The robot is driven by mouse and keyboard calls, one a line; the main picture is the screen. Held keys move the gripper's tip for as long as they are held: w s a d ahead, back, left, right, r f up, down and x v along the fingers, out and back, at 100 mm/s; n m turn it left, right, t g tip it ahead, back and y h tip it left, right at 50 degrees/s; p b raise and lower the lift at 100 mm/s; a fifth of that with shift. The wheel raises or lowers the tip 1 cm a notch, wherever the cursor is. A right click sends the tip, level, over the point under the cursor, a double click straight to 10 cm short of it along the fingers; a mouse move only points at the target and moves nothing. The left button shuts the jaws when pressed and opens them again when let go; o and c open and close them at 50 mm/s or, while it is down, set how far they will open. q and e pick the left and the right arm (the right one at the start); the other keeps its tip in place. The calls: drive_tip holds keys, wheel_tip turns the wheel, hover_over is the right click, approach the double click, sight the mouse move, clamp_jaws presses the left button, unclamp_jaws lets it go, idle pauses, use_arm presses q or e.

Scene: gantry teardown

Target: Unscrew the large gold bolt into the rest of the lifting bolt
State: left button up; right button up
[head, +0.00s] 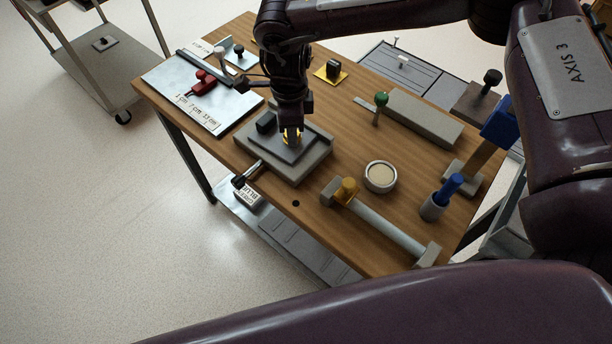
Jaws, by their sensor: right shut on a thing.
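My right gripper (291,136) points down over a stepped grey block (310,168) on the wooden table. It is shut on the large gold bolt (288,140), of which only a little gold shows between and beside the fingers. The bolt's lower end and its hole are hidden. A round light cup (380,187) with a beige inside stands to the right. I cannot tell which holder is the lifting bolt's rest. My left gripper is not in view.
A blue-handled piece (447,187) stands in a cup.

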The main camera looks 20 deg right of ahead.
drive_tip(key=shift+f+n, duration=0.15)
drive_tip(key=shift+n, duration=0.65)
drive_tip(key=shift+n+p, duration=0.3)
drive_tip(key=shift+n, duration=1.3)
drive_tip(key=shift+n, duration=1.6)
drive_tip(key=shift+n+p, duration=0.45)
drive_tip(key=shift+n, duration=1.15)
